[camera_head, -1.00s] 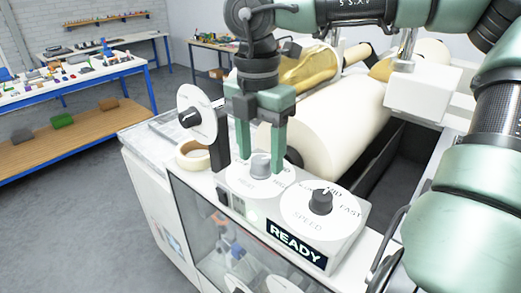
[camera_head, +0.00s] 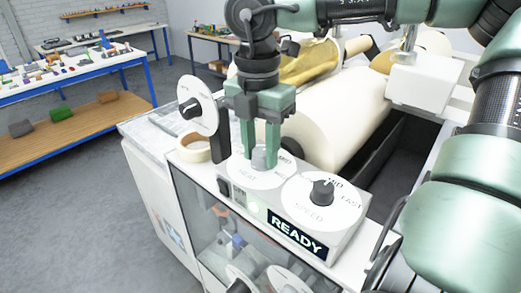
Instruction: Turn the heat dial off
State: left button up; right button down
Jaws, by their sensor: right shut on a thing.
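The heat dial (camera_head: 259,157) is a grey knob on a round white plate (camera_head: 262,179) marked HEAT, on top of the machine's control box. My right gripper (camera_head: 260,153) points down over it, with its green fingers shut on the knob from both sides. The fingers hide much of the knob, and I cannot read which mark it points to. My left gripper is not in view.
The black speed knob (camera_head: 322,192) stands close to the right on its own white plate. An upright dial (camera_head: 194,108) stands close to the left. A lit READY sign (camera_head: 297,235) is on the box front. A white roll (camera_head: 335,115) lies behind.

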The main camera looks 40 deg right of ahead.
jog(key=shift+f+n+b, duration=0.2)
jog(key=shift+n+b, duration=0.7)
jog(key=shift+n, duration=0.1)
jog(key=n+b, duration=0.1)
jog(key=n, duration=0.1)
jog(key=shift+n+b, duration=0.3)
jog(key=shift+b, duration=0.1)
jog(key=n+b, duration=0.1)
jog(key=n, duration=0.1)
jog(key=shift+r+n, duration=0.1)
jog(key=shift+n, duration=0.3)
jog(key=n+b, duration=0.1)
jog(key=n, duration=0.1)
jog(key=shift+s+n, duration=0.1)
jog(key=shift+n, duration=0.3)
jog(key=n, duration=0.2)
jog(key=shift+r+n, duration=0.1)
jog(key=shift+n, duration=0.2)
jog(key=n, duration=0.3)
jog(key=shift+n, duration=0.3)
jog(key=n, duration=0.3)
jog(key=shift+d+n+t, duration=0.1)
jog(key=shift+n+t, duration=0.2)
jog(key=shift+n, duration=1.9)
